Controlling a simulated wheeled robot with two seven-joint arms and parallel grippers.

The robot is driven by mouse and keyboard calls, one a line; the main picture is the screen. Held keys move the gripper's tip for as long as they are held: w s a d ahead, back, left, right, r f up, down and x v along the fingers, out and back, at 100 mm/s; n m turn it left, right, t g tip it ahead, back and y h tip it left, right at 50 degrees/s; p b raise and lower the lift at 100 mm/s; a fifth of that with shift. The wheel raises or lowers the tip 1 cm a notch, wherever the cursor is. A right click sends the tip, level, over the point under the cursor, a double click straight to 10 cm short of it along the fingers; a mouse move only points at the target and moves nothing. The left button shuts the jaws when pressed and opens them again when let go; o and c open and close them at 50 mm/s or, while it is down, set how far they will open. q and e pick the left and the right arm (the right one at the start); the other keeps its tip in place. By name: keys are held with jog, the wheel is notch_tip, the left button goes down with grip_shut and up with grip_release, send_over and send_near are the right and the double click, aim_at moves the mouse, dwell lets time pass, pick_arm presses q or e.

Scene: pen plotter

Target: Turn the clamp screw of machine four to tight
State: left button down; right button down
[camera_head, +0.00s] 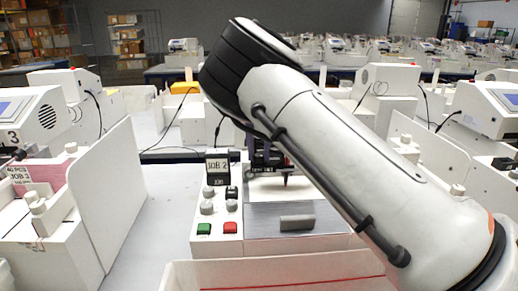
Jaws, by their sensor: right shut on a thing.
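The plotter in the middle (222,215) has a small screen reading JOB 2, grey knobs, and a green and a red button. Its number is hidden; the machine to its left bears a 3. A dark pen tip (286,181) points down over its pale bed. My right arm crosses the picture from the lower right and covers much of this plotter. Only a dark part of my right gripper (262,152) shows by the pen carriage, below the arm's bend. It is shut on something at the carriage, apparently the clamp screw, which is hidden. My left gripper is out of view.
A grey block (297,222) lies on the plotter's front plate. An open white bin (215,272) stands in front. A tall white panel (106,192) of machine 3 (40,118) stands at left, with clear table between. Another machine (486,108) stands at right.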

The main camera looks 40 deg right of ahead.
jog(key=shift+m+p, duration=0.3)
jog(key=m+p, duration=0.1)
jog(key=m, duration=0.1)
jog(key=shift+r+m+p, duration=0.15)
jog(key=shift+m+p, duration=0.15)
jog(key=shift+p, duration=0.1)
jog(key=m+p, duration=0.1)
jog(key=m, duration=0.2)
jog(key=shift+m, duration=0.3)
jog(key=m, duration=0.6)
jog(key=shift+w, duration=0.15)
jog(key=m, duration=0.7)
jog(key=c, duration=1.5)
grip_release()
jog(key=shift+c, duration=0.2)
